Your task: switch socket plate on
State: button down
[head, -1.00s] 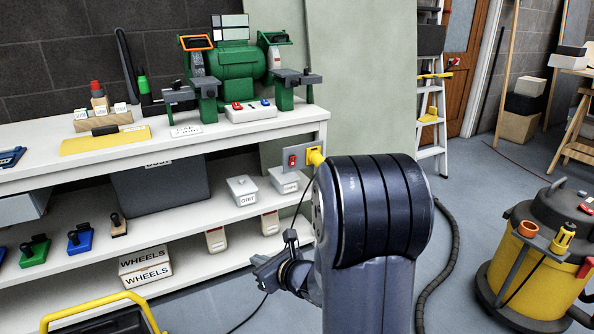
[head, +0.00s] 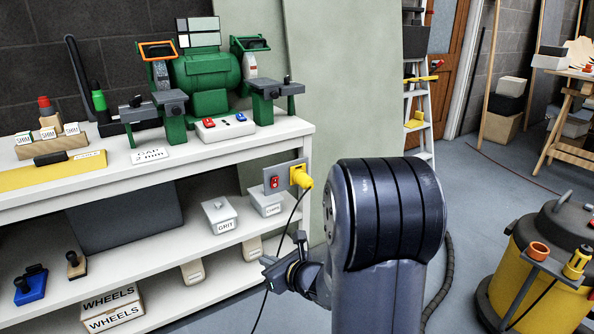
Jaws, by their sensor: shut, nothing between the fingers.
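The grey socket plate (head: 287,172) is fixed to the right end of the white workbench, just below its top. It carries a red rocker switch (head: 275,182) on its left side and a yellow plug (head: 301,177) in its right side. Which way the rocker is tipped is too small to tell. My gripper (head: 268,266) is below the plate and apart from it, left of my dark arm, in front of the bench's lower shelf. It is shut and empty; its fingertips are small and partly unclear in this view.
A black cable (head: 284,238) hangs from the plug and passes close by my gripper. A green bench grinder (head: 208,75) stands on the bench top (head: 220,148). Lidded boxes (head: 220,216) sit on the shelf. A yellow vacuum (head: 520,282) stands on the floor at right.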

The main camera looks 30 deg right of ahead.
aim_at(273, 179)
jog(key=i+l+z, duration=0.2)
jog(key=i, duration=0.25)
jog(key=i+l+z, duration=0.2)
jog(key=i, duration=0.25)
jog(key=j, duration=0.1)
